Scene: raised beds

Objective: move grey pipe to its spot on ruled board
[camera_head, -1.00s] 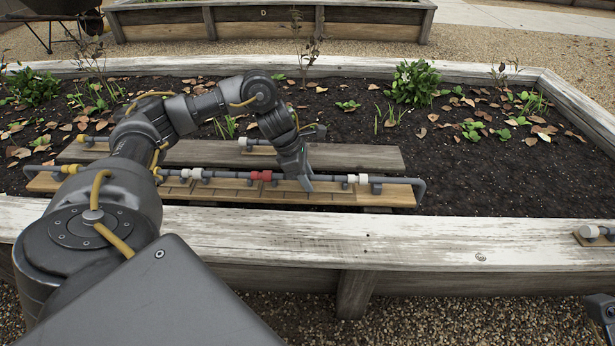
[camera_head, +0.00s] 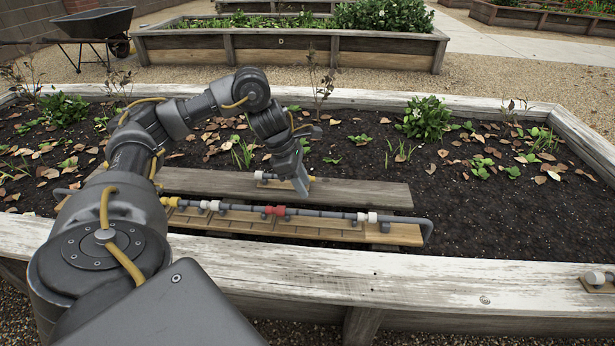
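A ruled board (camera_head: 399,233) of light wood with dark cross lines lies in the near part of the raised bed. A long grey pipe (camera_head: 335,214) with yellow, white and red fittings runs along it and bends down at its right end. Which pipe the task names is not clear. My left gripper (camera_head: 300,185) points down over the plank, behind the long pipe. Its finger gap does not show. My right gripper is out of view.
The grey plank (camera_head: 375,195) lies behind the ruled board. A weathered white rim (camera_head: 400,275) crosses the front. A small mount with a pale fitting (camera_head: 597,279) sits on the rim at right. Dark soil, leaves and plants fill the bed; my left arm hides the left ends.

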